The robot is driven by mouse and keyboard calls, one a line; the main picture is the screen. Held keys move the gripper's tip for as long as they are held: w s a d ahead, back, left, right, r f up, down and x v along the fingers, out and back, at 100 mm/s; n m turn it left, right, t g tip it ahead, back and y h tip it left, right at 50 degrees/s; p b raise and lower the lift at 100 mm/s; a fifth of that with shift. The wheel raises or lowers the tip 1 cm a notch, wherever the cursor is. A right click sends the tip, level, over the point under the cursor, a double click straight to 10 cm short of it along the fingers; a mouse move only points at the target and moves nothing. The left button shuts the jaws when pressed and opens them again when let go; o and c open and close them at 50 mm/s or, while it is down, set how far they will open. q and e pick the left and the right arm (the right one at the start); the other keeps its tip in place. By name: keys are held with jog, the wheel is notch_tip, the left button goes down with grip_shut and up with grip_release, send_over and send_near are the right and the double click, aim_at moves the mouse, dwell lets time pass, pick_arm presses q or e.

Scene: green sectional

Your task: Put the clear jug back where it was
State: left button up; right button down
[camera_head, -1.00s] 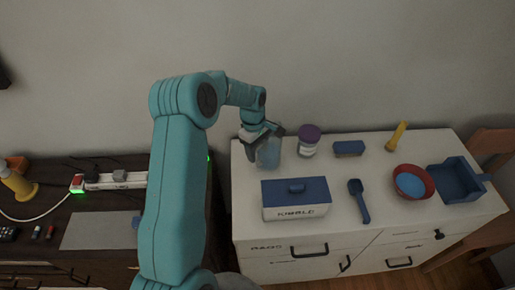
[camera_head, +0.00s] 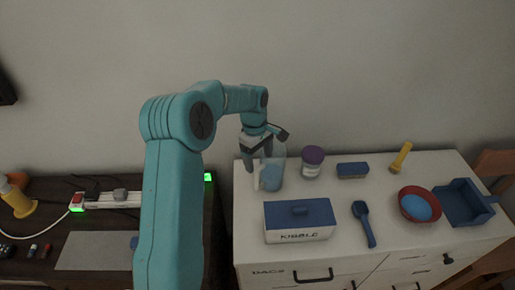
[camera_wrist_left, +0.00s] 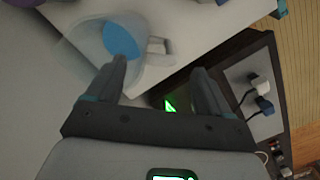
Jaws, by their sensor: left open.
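The clear jug (camera_head: 272,178) stands upright at the back left corner of the white cabinet, with something blue inside. In the left wrist view the jug (camera_wrist_left: 92,42) shows at the top, its pale loop handle (camera_wrist_left: 168,46) pointing right. My left gripper (camera_head: 258,163) is at the jug, overlapping its upper left side in the head view. In the left wrist view its fingers (camera_wrist_left: 160,66) are spread apart with nothing clamped between them; one fingertip overlaps the jug's lower edge. Whether it touches the jug, I cannot tell. My right gripper is not in view.
A purple-lidded jar (camera_head: 312,163) stands right of the jug, and a blue-lidded kibble box (camera_head: 300,218) in front. A blue scoop (camera_head: 363,222), brush (camera_head: 352,170), yellow object (camera_head: 401,157), red bowl (camera_head: 418,203) and blue tray (camera_head: 467,203) are further right. A dark desk (camera_head: 40,270) is left.

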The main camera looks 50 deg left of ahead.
pick_arm(q)
notch_tip(320, 180, up, 6)
jog(key=shift+a, duration=0.3)
jog(key=shift+s, duration=0.15)
dwell(0.3)
